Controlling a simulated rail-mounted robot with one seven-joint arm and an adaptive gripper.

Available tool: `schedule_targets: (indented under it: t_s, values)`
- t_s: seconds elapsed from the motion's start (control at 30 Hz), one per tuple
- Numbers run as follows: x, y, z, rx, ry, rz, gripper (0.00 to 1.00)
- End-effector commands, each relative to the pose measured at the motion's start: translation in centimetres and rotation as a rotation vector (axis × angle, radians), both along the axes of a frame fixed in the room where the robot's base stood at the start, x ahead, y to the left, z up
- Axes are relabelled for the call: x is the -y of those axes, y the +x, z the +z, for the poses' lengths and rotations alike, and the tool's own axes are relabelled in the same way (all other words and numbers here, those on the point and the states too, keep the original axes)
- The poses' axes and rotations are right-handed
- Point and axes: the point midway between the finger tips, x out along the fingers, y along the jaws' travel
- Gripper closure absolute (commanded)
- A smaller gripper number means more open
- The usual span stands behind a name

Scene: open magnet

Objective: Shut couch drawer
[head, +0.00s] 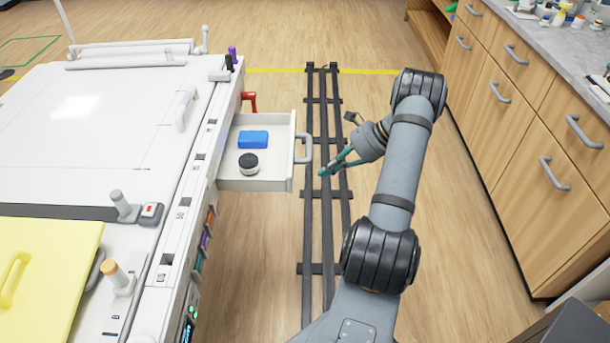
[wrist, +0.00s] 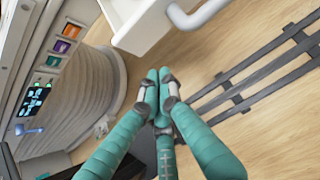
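The white couch drawer (head: 272,184) stands pulled out from the right side of the white couch (head: 197,190). A blue box (head: 253,139) and a small dark-lidded jar (head: 249,164) are inside it. Its pale bar handle (head: 308,148) is on the outer front. My gripper (head: 324,172), with teal fingers, is to the right of the drawer front, a little nearer than the handle and apart from it. In the wrist view, my gripper's fingertips (wrist: 158,75) are together with nothing between them. A drawer corner (wrist: 147,30) and its handle (wrist: 202,14) show beyond them.
Dark floor rails (head: 322,230) run beside the couch under my arm. Wooden cabinets (head: 520,110) with a cluttered counter line the right side. A red handle (head: 249,100) sticks out beyond the drawer. A yellow board (head: 50,270) lies on the couch.

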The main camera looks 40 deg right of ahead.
Motion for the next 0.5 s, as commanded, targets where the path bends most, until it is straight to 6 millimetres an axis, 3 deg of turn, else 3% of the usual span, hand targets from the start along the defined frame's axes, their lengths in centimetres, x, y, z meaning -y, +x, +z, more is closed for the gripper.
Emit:
schedule_targets:
  t_s: [0.17,0.5]
  values:
    - [-2.1,1.5,-2.6,-0.002,0.002,0.003,1.00]
    - [-4.8,3.8,-2.4,0.000,-0.002,0.001,1.00]
